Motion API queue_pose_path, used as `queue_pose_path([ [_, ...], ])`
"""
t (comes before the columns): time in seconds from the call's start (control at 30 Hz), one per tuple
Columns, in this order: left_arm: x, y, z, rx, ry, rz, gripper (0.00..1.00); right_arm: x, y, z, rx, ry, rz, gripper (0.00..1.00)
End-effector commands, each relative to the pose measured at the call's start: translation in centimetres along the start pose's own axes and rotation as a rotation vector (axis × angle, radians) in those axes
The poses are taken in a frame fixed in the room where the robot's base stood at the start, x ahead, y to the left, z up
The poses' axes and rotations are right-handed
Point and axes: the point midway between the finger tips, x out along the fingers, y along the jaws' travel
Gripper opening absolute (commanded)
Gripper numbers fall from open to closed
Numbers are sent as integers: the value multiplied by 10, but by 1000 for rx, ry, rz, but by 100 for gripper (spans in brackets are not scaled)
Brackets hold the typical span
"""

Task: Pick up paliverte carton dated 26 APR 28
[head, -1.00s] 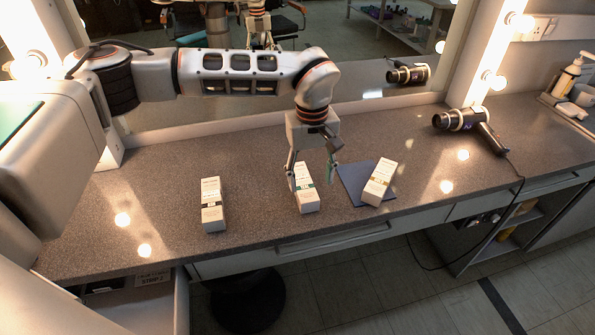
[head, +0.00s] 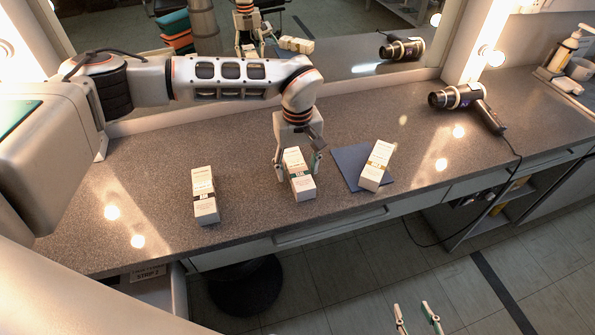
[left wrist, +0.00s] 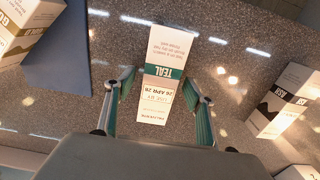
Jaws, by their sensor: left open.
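The paliverte carton (head: 299,176), white with a teal band, lies on the speckled counter. In the left wrist view the carton (left wrist: 168,55) reads TEAL and 26 APR 28, upside down. My left gripper (head: 296,172) is open over it, pointing down. In the left wrist view the fingers of my left gripper (left wrist: 160,95) stand on either side of the carton with gaps visible. My right gripper (head: 416,318) shows only its fingertips at the bottom edge, apart, with nothing seen between them, well away from the counter items.
A carton marked ASH (head: 204,195) lies to the left; it also shows in the left wrist view (left wrist: 283,100). Another carton (head: 377,165) lies on a blue mat (head: 347,160) to the right. A hair dryer (head: 468,103) sits further right. A mirror stands behind.

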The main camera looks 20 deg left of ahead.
Motion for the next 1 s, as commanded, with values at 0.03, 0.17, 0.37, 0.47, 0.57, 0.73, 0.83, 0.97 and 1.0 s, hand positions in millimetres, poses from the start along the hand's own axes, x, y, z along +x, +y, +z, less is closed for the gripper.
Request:
queue_pose_path([
  [0.03,3,0,0,0,-1,0,54,0,0,-1,0,1,0,40],
  [0.17,5,0,0,1,-1,1,54,0,1,-3,0,5,1,40],
  [0.37,5,0,0,1,0,1,36,0,2,-6,0,10,2,40],
  [0.47,5,0,0,1,0,1,12,0,2,-6,0,11,2,40],
  [0.57,5,0,0,1,0,1,12,0,2,-6,0,11,2,40],
  [0.73,5,0,0,0,0,1,12,0,1,-6,0,10,2,40],
  [0.83,3,0,0,0,1,2,12,0,1,-6,0,9,2,40],
  [0.97,-5,1,-1,1,2,3,12,1,1,-4,0,7,1,40],
  [1.0,-9,1,-1,1,3,3,12,1,1,-3,0,6,1,40],
])
